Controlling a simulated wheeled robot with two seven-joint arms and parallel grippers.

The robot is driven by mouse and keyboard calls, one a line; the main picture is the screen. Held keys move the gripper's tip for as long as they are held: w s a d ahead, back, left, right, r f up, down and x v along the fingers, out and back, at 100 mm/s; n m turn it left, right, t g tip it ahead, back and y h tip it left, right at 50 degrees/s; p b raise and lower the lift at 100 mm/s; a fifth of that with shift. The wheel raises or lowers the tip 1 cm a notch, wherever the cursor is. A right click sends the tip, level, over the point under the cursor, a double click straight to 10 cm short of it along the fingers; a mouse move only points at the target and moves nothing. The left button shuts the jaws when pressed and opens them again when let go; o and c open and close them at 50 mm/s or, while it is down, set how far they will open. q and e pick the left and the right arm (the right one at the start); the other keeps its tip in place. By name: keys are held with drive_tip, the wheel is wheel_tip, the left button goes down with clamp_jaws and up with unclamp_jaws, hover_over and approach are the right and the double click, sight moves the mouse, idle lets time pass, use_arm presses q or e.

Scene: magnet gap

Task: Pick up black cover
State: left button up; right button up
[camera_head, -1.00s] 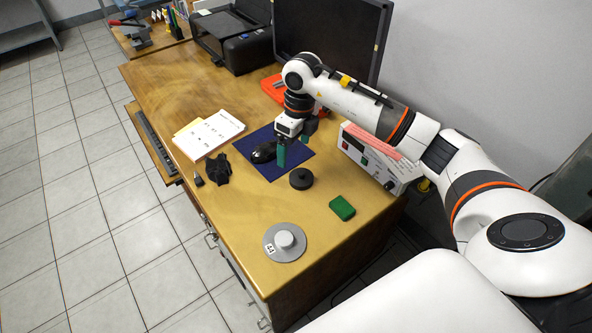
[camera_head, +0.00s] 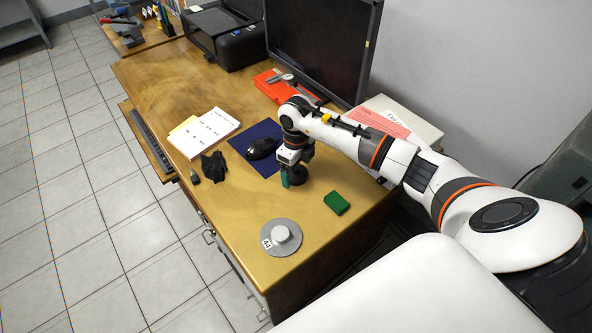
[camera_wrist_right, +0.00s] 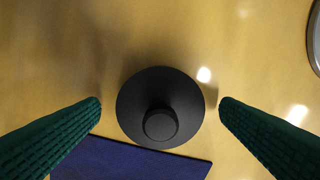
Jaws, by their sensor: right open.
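The black cover (camera_wrist_right: 148,92) is a round dark disc with a small knob, lying on the desk. In the right wrist view it sits between my two green fingers, with bare desk showing on both sides. In the head view the cover (camera_head: 300,179) is partly hidden behind my right gripper (camera_head: 290,179). My right gripper (camera_wrist_right: 160,103) is open and points down over the cover, its fingers apart from it. I cannot tell the exact height left between them. My left gripper is not in view.
A blue mat (camera_head: 243,140) with a black mouse (camera_head: 261,148) lies just behind the cover. A green block (camera_head: 336,203) and a grey disc with a white knob (camera_head: 281,237) lie nearer the front.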

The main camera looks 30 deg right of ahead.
drive_tip(key=shift+f, duration=0.3)
drive_tip(key=c, duration=1.1)
drive_tip(key=shift+o, duration=0.2)
drive_tip(key=shift+r, duration=0.1)
